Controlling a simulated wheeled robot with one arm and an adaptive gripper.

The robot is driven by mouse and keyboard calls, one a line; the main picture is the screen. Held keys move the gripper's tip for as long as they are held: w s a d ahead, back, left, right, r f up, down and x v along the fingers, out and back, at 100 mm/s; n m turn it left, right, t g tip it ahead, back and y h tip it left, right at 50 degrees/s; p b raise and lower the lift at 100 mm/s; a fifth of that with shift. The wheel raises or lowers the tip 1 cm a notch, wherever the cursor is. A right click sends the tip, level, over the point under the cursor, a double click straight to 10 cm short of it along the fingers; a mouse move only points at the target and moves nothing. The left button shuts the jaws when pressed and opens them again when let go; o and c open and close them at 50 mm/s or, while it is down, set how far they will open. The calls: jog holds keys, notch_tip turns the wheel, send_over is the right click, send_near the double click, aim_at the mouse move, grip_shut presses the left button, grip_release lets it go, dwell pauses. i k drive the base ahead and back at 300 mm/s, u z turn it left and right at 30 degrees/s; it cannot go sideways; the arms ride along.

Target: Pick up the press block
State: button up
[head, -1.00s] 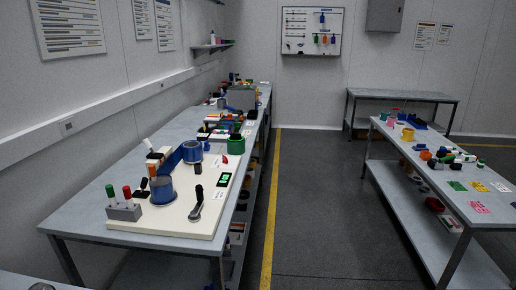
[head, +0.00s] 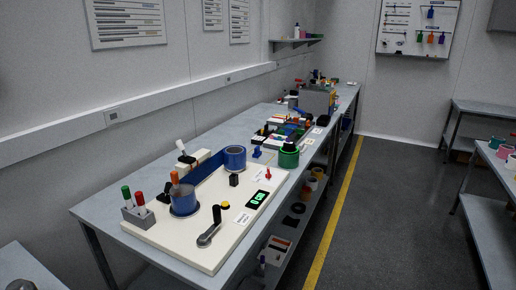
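I cannot tell for sure which thing is the press block. A small black block (head: 234,180) stands on the white board (head: 222,249) on the long left bench, between a blue cylinder (head: 235,152) and a display with green digits (head: 258,198). A white-and-black block-like part (head: 197,157) sits at the board's back, partly hidden by blue parts. My gripper is not in view.
The board also carries a blue cup (head: 184,203), a crank handle (head: 208,238) and a grey holder (head: 138,216) with red and green tops. A green cylinder (head: 288,158) stands beyond. The floor right of the bench (head: 98,205) is clear, with a yellow line (head: 333,214).

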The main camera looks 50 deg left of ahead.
aim_at(257, 154)
jog(key=u, duration=0.4)
jog(key=i, duration=1.75)
jog(key=u, duration=1.65)
jog(key=i, duration=0.85)
jog(key=u, duration=1.4)
jog(key=i, duration=0.75)
jog(key=u, duration=0.05)
